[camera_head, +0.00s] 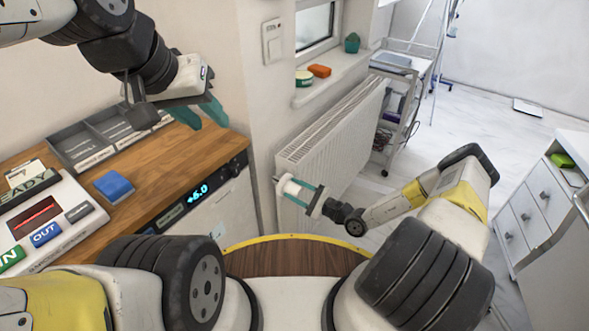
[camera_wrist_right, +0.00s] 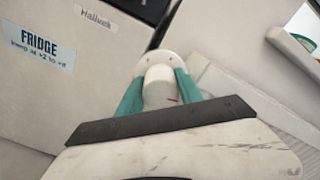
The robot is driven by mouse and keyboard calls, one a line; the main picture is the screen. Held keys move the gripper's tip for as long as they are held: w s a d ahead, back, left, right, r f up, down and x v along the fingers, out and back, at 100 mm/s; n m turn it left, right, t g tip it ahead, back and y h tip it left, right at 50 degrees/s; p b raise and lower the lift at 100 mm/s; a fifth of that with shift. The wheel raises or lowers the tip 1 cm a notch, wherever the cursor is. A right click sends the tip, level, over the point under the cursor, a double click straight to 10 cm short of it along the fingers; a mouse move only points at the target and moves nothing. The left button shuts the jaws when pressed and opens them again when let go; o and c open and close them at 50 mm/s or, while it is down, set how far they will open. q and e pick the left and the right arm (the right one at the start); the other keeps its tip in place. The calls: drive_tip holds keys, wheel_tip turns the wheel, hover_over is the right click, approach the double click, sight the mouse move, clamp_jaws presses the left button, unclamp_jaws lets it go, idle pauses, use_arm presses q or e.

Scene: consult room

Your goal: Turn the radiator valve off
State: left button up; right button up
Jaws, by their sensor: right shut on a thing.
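The radiator valve (camera_head: 291,187) is a white knob at the near end of the white ribbed radiator (camera_head: 345,132). In the right wrist view the valve (camera_wrist_right: 158,88) is a white cylinder with a round flange behind it and a small red mark on its side. My right gripper (camera_head: 296,188) is shut on the valve, with one teal finger on each side, as the right wrist view (camera_wrist_right: 156,95) also shows. My left gripper (camera_head: 201,113) is empty above the wooden counter, its teal fingers apart.
The wooden counter (camera_head: 165,157) bears a grey divided tray (camera_head: 92,137), a blue block (camera_head: 113,186) and a panel with coloured buttons. A fridge front (camera_wrist_right: 55,95) is beside the valve. A windowsill (camera_head: 335,80) holds small objects. White drawers (camera_head: 530,215) stand right; the floor between is clear.

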drive_tip(key=n, duration=0.4)
drive_tip(key=shift+f+n, duration=0.15)
drive_tip(key=shift+n, duration=0.15)
drive_tip(key=n, duration=0.3)
drive_tip(key=shift+n, duration=0.4)
drive_tip(key=n, duration=0.3)
drive_tip(key=shift+f, duration=0.1)
drive_tip(key=shift+n, duration=2.2)
drive_tip(key=o, duration=1.4)
drive_tip(key=shift+c, duration=0.2)
